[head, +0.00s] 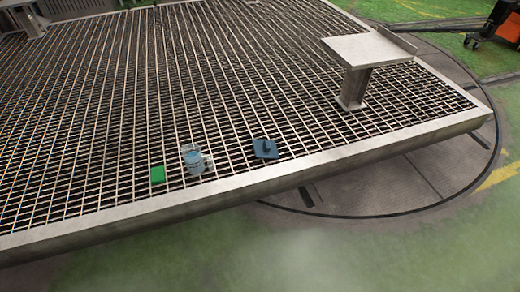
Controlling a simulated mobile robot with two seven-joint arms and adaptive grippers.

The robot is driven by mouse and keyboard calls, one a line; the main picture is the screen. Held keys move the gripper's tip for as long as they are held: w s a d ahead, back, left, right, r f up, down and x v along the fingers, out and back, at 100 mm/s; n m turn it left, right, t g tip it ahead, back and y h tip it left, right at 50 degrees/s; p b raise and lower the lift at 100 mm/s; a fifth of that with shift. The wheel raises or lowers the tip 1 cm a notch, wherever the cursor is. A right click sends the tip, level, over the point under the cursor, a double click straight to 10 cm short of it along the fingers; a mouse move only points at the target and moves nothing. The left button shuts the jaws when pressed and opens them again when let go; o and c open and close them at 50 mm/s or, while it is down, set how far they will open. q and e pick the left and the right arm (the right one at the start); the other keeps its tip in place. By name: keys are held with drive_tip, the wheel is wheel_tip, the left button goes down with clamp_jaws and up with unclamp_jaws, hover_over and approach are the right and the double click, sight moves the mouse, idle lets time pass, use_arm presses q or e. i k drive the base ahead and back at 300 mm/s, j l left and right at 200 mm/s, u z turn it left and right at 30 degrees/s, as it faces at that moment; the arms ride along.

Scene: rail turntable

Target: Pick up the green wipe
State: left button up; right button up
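The green wipe (158,174) is a small bright green block-like piece lying on the metal grating near its front edge, left of the middle of the head view. It lies apart from the cup-like container to its right. Nothing covers it. Neither of my grippers shows in the head view.
A light blue-grey container with a handle (195,160) stands just right of the wipe. A flat blue item with a dark raised part (265,149) lies further right. The grating (95,150) has a pale raised rim (250,178). A metal pedestal (365,52) stands at the right.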

sight(158, 173)
drive_tip(key=i+j+u, duration=0.15)
drive_tip(key=i+u, duration=0.7)
drive_tip(key=i+l+u, duration=0.2)
drive_tip(key=i+u, duration=0.25)
drive_tip(key=k, duration=0.05)
